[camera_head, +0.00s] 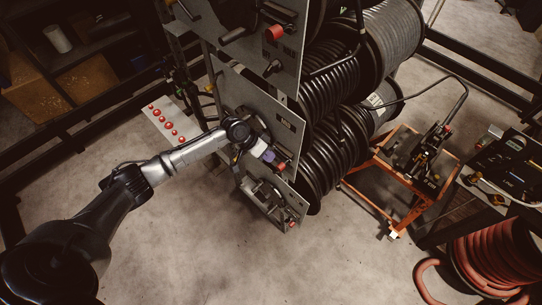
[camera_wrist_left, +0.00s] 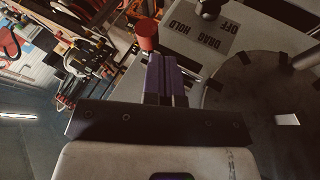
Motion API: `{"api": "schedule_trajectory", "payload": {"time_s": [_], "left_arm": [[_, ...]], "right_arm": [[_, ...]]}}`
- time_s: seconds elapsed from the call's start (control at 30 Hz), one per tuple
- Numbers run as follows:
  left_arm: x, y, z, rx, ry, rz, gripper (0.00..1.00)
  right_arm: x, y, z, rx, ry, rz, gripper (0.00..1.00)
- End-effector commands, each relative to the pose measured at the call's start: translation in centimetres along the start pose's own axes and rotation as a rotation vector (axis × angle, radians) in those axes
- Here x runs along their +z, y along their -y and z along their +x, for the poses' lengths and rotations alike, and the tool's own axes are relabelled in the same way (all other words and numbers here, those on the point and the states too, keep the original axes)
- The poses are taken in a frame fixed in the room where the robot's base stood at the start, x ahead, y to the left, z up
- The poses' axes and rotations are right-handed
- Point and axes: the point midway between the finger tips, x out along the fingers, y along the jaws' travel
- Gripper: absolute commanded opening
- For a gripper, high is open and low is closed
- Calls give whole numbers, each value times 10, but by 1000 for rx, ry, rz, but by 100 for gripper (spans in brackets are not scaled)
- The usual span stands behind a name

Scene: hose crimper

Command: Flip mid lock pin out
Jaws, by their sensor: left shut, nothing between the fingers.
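My left gripper (camera_head: 269,156) is at the grey middle panel of the hose reel rack, with its purple fingers shut and empty. In the left wrist view the purple fingers (camera_wrist_left: 160,68) are together, and a red knob (camera_wrist_left: 145,37) stands just beyond their tips. I cannot tell whether they touch it. In the head view the middle red knob (camera_head: 281,165) shows right by the fingertips and is partly covered. I take this knob to be the mid lock pin. The label plate (camera_wrist_left: 200,38) reads OFF, DRAG, HOLD upside down. My right gripper is out of view.
The upper panel has its own red knob (camera_head: 277,31), and the lower panel has another (camera_head: 291,222). Black hose reels (camera_head: 330,160) stand close behind the panels. An orange-framed cart (camera_head: 385,205) and a red hose coil (camera_head: 490,260) are to the right. The floor in front is clear.

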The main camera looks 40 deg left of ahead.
Motion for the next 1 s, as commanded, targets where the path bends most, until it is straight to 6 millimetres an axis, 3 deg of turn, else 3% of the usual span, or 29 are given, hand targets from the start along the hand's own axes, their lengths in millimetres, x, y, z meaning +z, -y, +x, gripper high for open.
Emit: {"api": "schedule_trajectory", "payload": {"time_s": [0.03,0.2,0.4,1.0], "left_arm": [[-4,-2,-13,-1,1,1,0],[-8,-3,-39,0,4,5,0],[-12,-2,-58,2,5,10,0],[-12,-1,-59,2,6,10,0]], "right_arm": [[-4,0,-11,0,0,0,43],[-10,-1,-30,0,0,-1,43],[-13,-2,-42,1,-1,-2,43],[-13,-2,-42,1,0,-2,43]]}}
